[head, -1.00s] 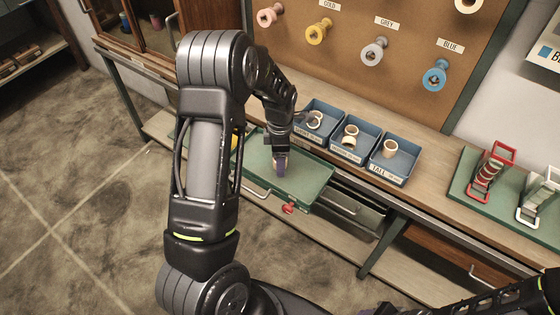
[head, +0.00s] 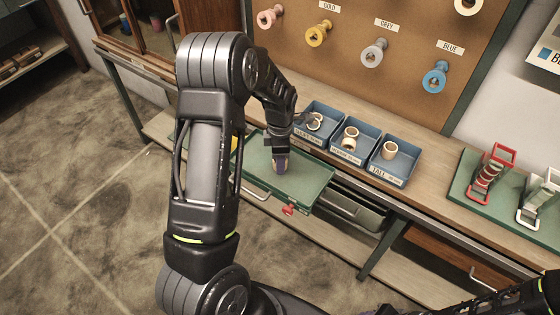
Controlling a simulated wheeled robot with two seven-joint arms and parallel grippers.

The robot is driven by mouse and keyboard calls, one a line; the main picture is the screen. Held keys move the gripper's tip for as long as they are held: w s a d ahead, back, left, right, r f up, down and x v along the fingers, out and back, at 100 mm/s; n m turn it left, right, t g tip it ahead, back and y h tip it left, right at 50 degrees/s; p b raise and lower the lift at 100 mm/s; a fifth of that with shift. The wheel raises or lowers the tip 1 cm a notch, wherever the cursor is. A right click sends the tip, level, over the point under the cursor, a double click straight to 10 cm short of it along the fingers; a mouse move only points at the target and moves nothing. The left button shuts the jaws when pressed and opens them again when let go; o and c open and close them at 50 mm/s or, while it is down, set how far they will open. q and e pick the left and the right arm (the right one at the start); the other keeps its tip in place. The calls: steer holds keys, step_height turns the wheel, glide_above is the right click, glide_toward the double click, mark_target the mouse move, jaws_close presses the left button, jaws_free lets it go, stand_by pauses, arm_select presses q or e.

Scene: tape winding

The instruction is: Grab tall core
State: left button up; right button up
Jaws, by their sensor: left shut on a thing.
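A pale, short tube-shaped core (head: 390,150) stands in the blue bin labelled TALL (head: 404,168), the rightmost of three bins. My left gripper (head: 281,163) points down over the green mat (head: 310,178), left of and nearer than that bin. It is shut on a small tan piece, mostly hidden by the fingers, so I cannot tell what it is. My right forearm shows at the lower right, but its gripper is outside the view.
Two more blue bins hold pale rings: the short bin (head: 318,112) and the middle bin (head: 352,136). A red-framed stand (head: 490,172) and a white-framed stand (head: 540,195) are on the right. A red knob (head: 289,209) sits at the mat's front edge. Coloured spools hang on the pegboard (head: 330,62).

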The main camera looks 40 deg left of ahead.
arm_select(q)
step_height(320, 180, up, 10)
steer(key=b, duration=0.1)
